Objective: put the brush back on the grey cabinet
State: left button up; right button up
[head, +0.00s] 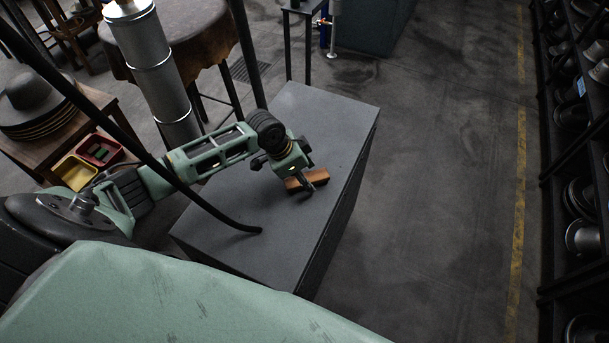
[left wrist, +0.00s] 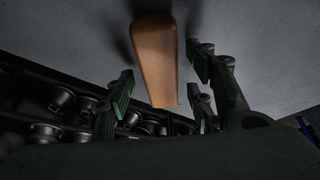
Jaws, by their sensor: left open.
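The brush (head: 310,179), an orange-brown block, is at the top of the grey cabinet (head: 325,115), near its right edge in the head view. In the left wrist view the brush (left wrist: 156,60) lies between the spread fingers of my left gripper (left wrist: 160,68), with gaps on both sides. In the head view my left gripper (head: 303,184) is low over the cabinet top and hides part of the brush. The brush appears to lie on the top; its underside is hidden. My right gripper is not in view.
A black cable (head: 225,219) curves down over the cabinet's left part. A wooden table with hats (head: 35,100) and small coloured trays (head: 75,172) stands at the left. The floor (head: 440,170) between is clear.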

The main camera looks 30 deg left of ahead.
pick_arm(q)
jog(key=b+v, duration=0.1)
jog(key=v, duration=1.1)
jog(key=shift+r, duration=0.1)
jog(key=shift+s, duration=0.15)
